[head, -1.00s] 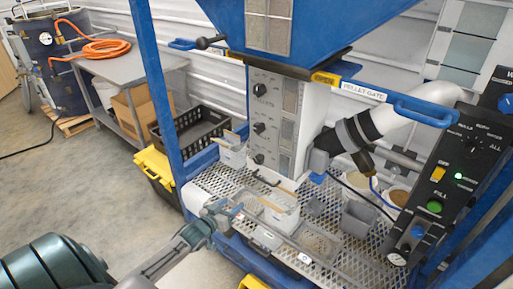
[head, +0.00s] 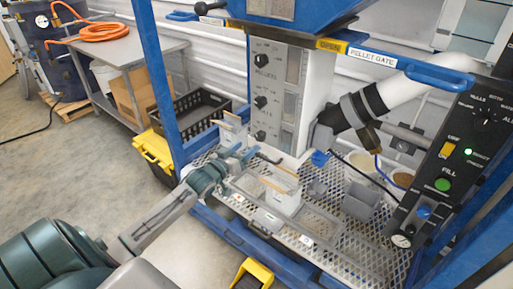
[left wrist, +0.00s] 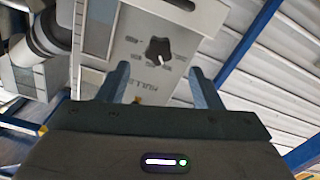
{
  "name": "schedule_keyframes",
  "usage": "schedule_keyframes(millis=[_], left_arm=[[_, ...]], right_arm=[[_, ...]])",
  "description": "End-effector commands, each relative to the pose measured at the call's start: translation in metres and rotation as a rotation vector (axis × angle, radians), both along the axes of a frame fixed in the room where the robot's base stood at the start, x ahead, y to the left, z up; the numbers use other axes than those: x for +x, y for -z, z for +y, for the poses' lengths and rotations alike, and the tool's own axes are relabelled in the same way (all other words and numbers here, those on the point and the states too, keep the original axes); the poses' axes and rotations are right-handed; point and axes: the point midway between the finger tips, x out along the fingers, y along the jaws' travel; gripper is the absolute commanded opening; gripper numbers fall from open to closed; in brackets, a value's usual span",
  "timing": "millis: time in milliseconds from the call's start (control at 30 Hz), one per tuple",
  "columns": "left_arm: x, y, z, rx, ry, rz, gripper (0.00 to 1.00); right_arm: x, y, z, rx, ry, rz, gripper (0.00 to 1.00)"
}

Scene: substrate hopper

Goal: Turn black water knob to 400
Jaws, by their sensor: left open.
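A white upright panel under the blue hopper carries a column of black knobs: an upper knob (head: 262,60), a middle knob (head: 260,101) and a lower knob (head: 261,135). The upper one appears labelled PELLETS; the other labels are too small here, so I cannot tell which is water. My left gripper (head: 240,153) is open and empty, low and just left of the panel. In the left wrist view, a black knob (left wrist: 158,52) with a white pointer shows beyond the open left fingers (left wrist: 158,76), not touched. The lettering beside it looks like HULLS. My right gripper is out of view.
A black control box (head: 465,140) with another knob and a green fill button stands at the right. The blue pellet-gate handle (head: 440,77) juts out above.

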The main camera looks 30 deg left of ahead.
Motion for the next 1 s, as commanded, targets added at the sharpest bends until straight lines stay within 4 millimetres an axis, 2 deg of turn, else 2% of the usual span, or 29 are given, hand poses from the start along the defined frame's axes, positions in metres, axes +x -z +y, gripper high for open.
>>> schedule_keyframes(millis=[33, 100, 300, 500, 900, 1000], left_arm=[[0.006, 0.006, -0.001, -0.002, 0.001, -0.004, 0.59], [0.014, 0.005, -0.002, -0.001, 0.004, -0.004, 0.59], [0.042, 0.002, -0.004, -0.003, 0.004, -0.003, 0.59], [0.061, 0.0, -0.005, -0.001, 0.003, -0.001, 0.59], [0.067, 0.0, -0.006, 0.001, 0.004, 0.001, 0.59], [0.067, 0.0, -0.006, 0.001, 0.003, 0.001, 0.4]], right_arm=[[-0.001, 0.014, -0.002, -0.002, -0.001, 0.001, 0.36], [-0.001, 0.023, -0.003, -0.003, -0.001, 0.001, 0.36], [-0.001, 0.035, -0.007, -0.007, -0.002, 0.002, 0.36], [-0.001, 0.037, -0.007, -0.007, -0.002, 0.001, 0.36], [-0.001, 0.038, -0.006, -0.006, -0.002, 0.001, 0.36], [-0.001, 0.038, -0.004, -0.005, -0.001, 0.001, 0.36]])
